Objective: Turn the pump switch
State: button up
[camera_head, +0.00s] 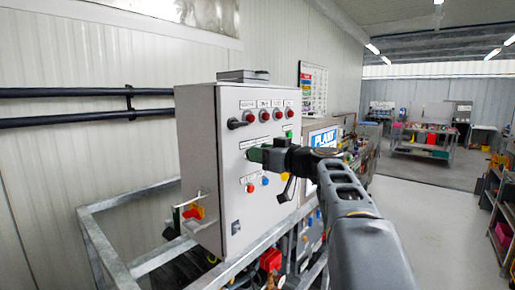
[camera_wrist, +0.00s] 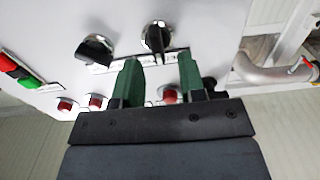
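The grey control box (camera_head: 200,150) carries the switches on its front panel. In the wrist view, a black rotary switch (camera_wrist: 157,38) sits just beyond and between my two green fingertips. A second black rotary switch (camera_wrist: 95,48) is to its left, outside the fingers. Labels are too blurred to tell which one is the pump switch. My gripper (camera_wrist: 160,62) is open, its fingers apart with nothing visibly clamped. In the head view my gripper (camera_head: 256,155) is close to the panel and hides part of it. A black handle switch (camera_head: 237,123) shows at the panel's upper left.
Red indicators (camera_wrist: 95,101) lie near my fingers. A red and green button pair (camera_wrist: 20,72) is at the left. A metal rail frame (camera_head: 110,260) surrounds the box. A pipe (camera_wrist: 275,72) shows at the right. The floor (camera_head: 440,215) at the right is clear.

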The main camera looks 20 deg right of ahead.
jog(key=shift+w+a, duration=0.25)
jog(key=shift+w, duration=0.3)
grip_shut()
